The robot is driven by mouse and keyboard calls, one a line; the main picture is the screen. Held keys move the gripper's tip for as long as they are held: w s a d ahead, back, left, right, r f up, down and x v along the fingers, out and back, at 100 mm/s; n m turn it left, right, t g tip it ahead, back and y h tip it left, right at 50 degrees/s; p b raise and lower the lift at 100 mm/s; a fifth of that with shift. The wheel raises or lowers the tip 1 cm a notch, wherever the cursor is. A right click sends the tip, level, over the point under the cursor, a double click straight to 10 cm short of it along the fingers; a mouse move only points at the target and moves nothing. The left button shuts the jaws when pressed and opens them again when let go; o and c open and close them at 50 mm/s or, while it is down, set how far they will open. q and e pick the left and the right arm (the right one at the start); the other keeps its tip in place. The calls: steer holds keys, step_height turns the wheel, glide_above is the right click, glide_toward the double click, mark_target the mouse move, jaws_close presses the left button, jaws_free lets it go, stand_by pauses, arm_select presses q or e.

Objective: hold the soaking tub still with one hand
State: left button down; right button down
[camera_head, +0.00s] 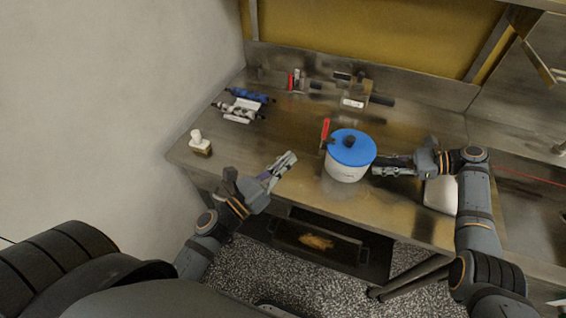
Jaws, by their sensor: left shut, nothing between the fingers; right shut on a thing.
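The soaking tub (346,171) is a round white vessel with a blue top (352,146) and a dark knob-like piece at its middle. It stands upright on the metal bench near the front edge. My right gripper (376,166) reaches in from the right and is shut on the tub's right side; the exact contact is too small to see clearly. My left gripper (290,160) is shut and empty, left of the tub and apart from it, over the front of the bench.
The metal bench (285,120) is clear between the tub and the left-hand items. A small white-capped bottle (201,149) stands at the front left. Blue and white tools (245,101) lie behind it. A red-handled object (325,133) is just left of the tub. A white container (440,195) sits below my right arm.

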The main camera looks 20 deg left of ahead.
steer(key=c, duration=1.1)
jaws_free()
arm_select(q)
steer(key=shift+s+a+f, duration=0.1)
steer(key=shift+s+a, duration=0.1)
steer(key=shift+s, duration=0.2)
